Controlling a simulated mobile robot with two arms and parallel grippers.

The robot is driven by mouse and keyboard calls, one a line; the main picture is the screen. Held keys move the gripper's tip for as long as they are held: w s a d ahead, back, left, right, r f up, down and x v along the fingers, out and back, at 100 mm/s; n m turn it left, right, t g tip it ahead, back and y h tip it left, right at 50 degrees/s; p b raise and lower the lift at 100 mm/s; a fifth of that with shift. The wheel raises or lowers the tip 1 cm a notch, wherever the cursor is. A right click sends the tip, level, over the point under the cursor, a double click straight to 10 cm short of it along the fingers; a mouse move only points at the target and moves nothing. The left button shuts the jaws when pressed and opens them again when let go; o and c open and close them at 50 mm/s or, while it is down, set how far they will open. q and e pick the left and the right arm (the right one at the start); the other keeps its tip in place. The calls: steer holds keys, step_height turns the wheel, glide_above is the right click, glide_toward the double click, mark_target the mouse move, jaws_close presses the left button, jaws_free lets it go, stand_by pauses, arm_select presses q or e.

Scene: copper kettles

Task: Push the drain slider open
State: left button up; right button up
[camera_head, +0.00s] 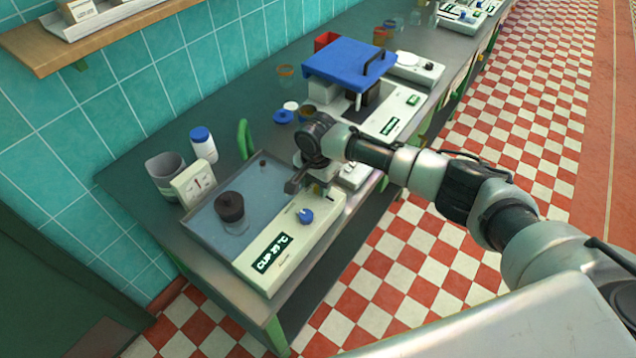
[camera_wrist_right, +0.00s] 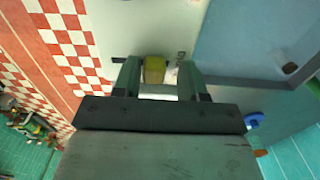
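The drain slider is a small yellow block (camera_wrist_right: 154,69) on the pale front panel of the water bath (camera_head: 290,238). A short dark slot shows to its left in the wrist view, and small lettering to its right. My right gripper (camera_wrist_right: 160,80) is over the panel with its fingers apart. The slider shows between the fingertips, close to the left finger, with a gap to the right one. I cannot tell whether a finger touches it. In the head view my right gripper (camera_head: 315,183) is at the bath's right end and hides most of the slider. My left gripper is not in view.
The bath holds a dark-capped flask (camera_head: 230,207) and has a blue knob (camera_head: 305,216). A beaker (camera_head: 165,176), a white blue-capped bottle (camera_head: 203,145) and a small meter box (camera_head: 193,183) stand behind it. A blue-lidded device (camera_head: 348,62) is farther along the bench.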

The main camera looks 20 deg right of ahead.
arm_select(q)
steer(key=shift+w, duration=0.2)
arm_select(e)
steer(key=shift+o, duration=0.4)
steer(key=shift+f, duration=0.1)
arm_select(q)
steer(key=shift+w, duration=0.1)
arm_select(e)
steer(key=shift+r, duration=0.4)
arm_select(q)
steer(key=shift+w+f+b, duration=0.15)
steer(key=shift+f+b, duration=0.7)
arm_select(e)
step_height(320, 180, up, 10)
